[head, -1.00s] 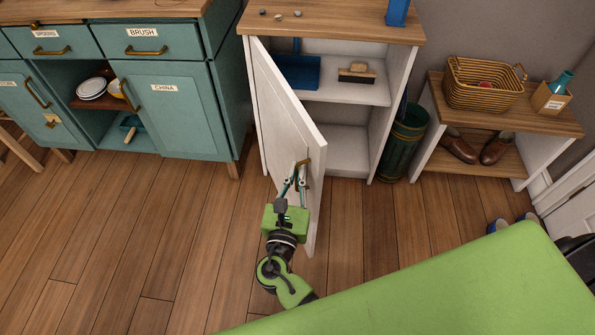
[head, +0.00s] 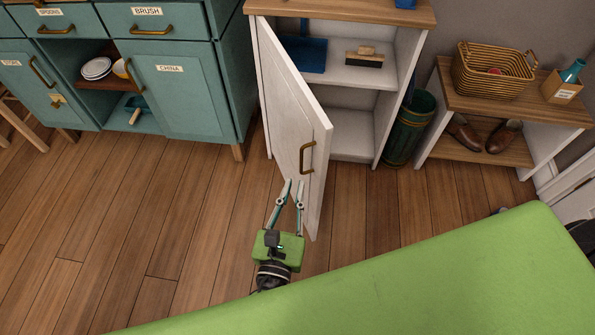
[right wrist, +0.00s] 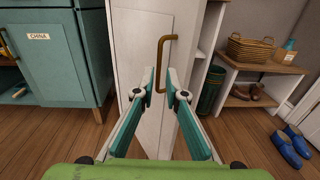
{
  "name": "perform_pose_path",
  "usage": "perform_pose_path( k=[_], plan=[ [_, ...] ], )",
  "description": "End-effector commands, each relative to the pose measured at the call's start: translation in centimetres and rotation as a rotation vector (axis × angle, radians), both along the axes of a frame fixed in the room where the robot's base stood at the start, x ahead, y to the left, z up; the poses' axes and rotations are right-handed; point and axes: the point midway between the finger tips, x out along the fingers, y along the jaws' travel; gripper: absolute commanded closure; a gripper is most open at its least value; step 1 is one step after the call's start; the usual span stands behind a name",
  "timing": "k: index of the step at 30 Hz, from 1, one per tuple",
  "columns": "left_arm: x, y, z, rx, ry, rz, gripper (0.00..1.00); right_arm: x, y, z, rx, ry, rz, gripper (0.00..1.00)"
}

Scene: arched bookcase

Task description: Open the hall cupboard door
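The white hall cupboard (head: 349,125) stands in the upper middle of the head view with its door (head: 284,104) swung well open to the left. The door has a brass bar handle (head: 307,158), which also shows in the right wrist view (right wrist: 160,62). Inside the cupboard are a blue dustpan (head: 303,54) and a brush (head: 364,57). My left gripper is not in view.
A teal cabinet (head: 181,93) stands left of the door. A green bin (head: 409,130) is right of the cupboard, then a bench (head: 508,108) with a basket (head: 490,75) and brown shoes. Blue shoes (right wrist: 292,145) lie on the floor at right. Floor left of my gripper is clear.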

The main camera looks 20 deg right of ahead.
Motion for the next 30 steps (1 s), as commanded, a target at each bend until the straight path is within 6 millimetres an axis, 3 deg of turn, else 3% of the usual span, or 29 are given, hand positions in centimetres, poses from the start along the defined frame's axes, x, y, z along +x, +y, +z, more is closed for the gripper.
perform_pose_path(
  k=[5,13,14,15,17,20,22,26,30],
  plan=[
    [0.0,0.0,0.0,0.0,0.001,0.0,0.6,-1.3,0.7,0.0,0.0,0.0,0.0,0.88],
    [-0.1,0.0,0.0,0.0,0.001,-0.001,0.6,-1.5,0.8,0.0,0.0,0.0,0.0,0.88],
    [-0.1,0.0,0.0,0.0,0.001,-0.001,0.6,-1.5,0.8,0.0,0.0,0.0,0.0,0.9],
    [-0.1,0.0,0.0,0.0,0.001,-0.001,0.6,-1.5,0.8,0.0,0.001,0.0,0.0,1.0],
    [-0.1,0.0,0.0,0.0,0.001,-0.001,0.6,-1.5,0.6,-0.5,0.015,0.007,-0.002,1.0],
    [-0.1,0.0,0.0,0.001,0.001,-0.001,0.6,-1.6,-0.4,-2.9,0.095,0.041,-0.016,1.0],
    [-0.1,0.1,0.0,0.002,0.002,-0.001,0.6,-1.9,-1.7,-6.0,0.204,0.081,-0.044,1.0],
    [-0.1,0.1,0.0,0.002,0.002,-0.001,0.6,-3.5,-4.6,-13.3,0.486,0.163,-0.146,1.0],
    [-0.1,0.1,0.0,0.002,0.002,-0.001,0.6,-6.5,-7.1,-20.6,0.812,0.214,-0.321,1.0]
  ],
)
